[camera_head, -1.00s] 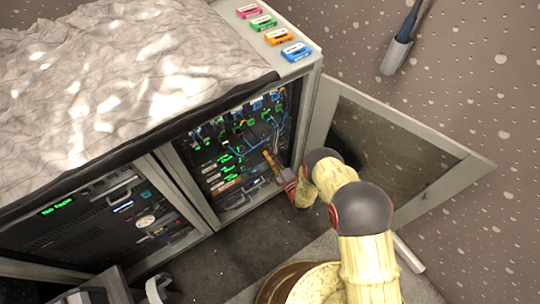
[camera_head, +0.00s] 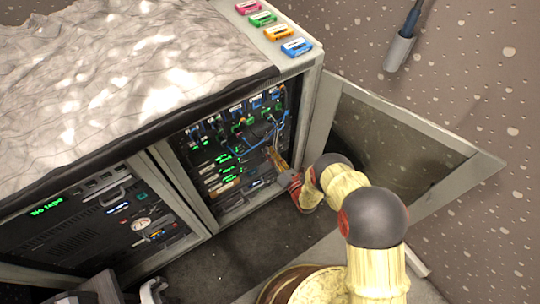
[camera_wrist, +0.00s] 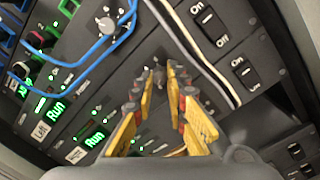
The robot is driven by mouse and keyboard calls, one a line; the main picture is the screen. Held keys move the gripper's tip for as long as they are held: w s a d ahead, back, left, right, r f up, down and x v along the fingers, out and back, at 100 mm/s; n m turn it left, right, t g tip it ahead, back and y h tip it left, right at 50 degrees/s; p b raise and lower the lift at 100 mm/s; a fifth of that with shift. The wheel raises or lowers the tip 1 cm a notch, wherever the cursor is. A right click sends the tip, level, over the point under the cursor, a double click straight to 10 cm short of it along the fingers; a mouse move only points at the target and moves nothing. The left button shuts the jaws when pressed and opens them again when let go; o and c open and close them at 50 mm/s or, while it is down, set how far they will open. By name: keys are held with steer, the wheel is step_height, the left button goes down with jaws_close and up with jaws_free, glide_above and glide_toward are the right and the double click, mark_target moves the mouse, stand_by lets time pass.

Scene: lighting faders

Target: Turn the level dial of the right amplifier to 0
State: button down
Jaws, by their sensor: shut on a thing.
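The open right-hand rack (camera_head: 181,150) holds stacked dark units with green lit labels and cables. My gripper (camera_wrist: 170,72) reaches into its right side and also shows in the head view (camera_head: 274,156). Its yellow fingers are closed around a small grey dial (camera_wrist: 158,76) on a dark panel, mostly hidden between the fingertips. I cannot read the dial's setting or the panel's name. Another grey dial with a white mark (camera_wrist: 105,25) sits on a panel to the upper left, apart from the fingers.
Blue cables (camera_wrist: 82,60) and pale cables (camera_wrist: 190,45) hang close to the fingers. On/Off switches (camera_wrist: 213,24) lie to the right. The open rack door (camera_head: 400,150) stands right of my arm. A second rack unit (camera_head: 75,225) is at left.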

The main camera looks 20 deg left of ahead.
steer(key=shift+s+f+n+b, duration=0.1)
steer(key=shift+f+n+b, duration=0.15)
steer(key=shift+n, duration=0.95)
steer(key=shift+d, duration=0.1)
steer(key=c, duration=1.7)
jaws_free()
steer(key=shift+r, duration=0.15)
steer(key=shift+c, duration=0.2)
steer(key=v, duration=1.1)
steer(key=shift+s+d, duration=0.2)
steer(key=shift+d, duration=0.2)
